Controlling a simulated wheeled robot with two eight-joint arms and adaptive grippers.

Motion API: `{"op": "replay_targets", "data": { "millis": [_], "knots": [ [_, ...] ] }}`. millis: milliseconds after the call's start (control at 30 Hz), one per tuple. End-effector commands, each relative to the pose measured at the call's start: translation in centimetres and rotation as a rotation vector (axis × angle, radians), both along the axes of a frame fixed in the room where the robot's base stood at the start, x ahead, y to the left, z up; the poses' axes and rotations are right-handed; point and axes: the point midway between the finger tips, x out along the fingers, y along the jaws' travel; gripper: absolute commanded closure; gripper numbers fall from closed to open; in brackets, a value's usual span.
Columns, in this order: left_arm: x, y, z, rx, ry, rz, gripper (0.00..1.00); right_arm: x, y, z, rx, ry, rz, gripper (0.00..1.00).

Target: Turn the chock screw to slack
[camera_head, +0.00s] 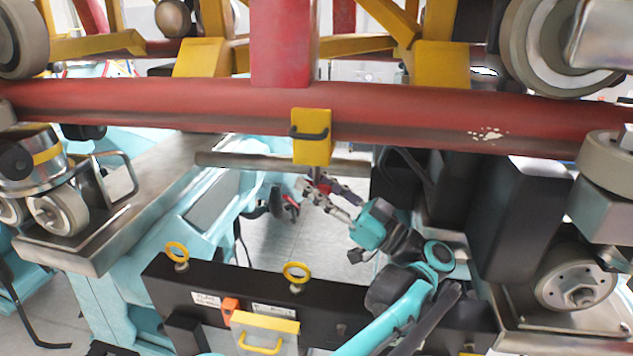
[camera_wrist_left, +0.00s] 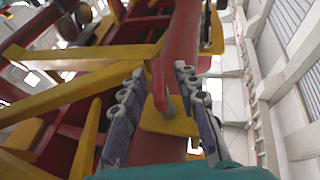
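A yellow block (camera_head: 311,150) with a dark handle (camera_head: 309,133) sits on the red tube (camera_head: 400,126); I take it for the chock. A short stub (camera_head: 317,172) shows under it, perhaps the screw's end; the screw itself is not clear. My left gripper (camera_head: 318,188) is just below the block, pointing up at it. My right gripper is not in view.
A grey bar (camera_head: 240,161) runs crosswise behind the yellow block. A black beam (camera_head: 215,278) with yellow rings (camera_head: 296,272) lies in front. Wheels (camera_head: 575,280) and dark boxes (camera_head: 515,215) crowd the right. Pale floor (camera_head: 300,236) shows open below the gripper.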

Motion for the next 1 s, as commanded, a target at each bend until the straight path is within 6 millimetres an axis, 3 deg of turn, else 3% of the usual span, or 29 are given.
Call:
{"op": "replay_targets", "data": {
  "millis": [167,267,300,667,1000],
  "knots": [
    [0.0,0.0,0.0,0.0,0.0,0.0,0.72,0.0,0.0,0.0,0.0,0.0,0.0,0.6],
    [0.0,0.0,0.0,0.0,0.0,0.0,0.98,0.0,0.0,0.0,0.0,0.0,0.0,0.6],
    [0.0,0.0,0.0,0.0,0.0,0.0,1.0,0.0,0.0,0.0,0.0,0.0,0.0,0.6],
    [0.0,0.0,-0.1,0.0,0.0,-0.025,1.0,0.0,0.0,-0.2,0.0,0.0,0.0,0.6],
    [-0.1,0.0,-0.2,0.001,0.001,-0.219,1.0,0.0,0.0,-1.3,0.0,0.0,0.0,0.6]
  ]
}}
